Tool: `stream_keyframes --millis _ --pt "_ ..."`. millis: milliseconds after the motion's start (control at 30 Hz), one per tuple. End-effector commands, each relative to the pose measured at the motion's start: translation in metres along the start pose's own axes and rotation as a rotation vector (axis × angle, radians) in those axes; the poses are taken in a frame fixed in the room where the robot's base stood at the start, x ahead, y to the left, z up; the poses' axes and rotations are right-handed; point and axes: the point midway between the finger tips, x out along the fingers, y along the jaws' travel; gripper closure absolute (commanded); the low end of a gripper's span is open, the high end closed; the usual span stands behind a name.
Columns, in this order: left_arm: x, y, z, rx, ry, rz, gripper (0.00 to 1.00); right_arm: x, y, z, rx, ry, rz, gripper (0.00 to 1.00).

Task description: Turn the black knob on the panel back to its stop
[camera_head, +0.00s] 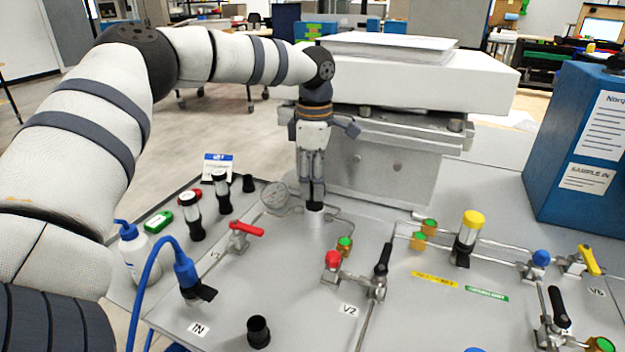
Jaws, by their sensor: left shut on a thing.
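My right gripper is not in view.
A round gauge (275,196) stands just left of the fingers. A red-handled valve (240,236), red fitting (333,261) and black lever (383,262) rise nearby. A white-and-grey instrument (400,75) stands close behind; a blue box (585,150) is at right.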

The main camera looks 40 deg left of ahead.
Motion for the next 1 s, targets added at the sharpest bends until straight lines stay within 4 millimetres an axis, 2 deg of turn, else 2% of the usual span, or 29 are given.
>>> stream_keyframes --millis 600,1000 --pt "0.0005 -0.0008 0.0004 -0.541 0.000 -0.001 0.94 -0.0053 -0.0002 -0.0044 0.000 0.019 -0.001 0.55" --pt "0.0007 -0.0010 0.0006 -0.728 0.001 -0.001 0.94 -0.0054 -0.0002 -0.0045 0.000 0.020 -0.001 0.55"
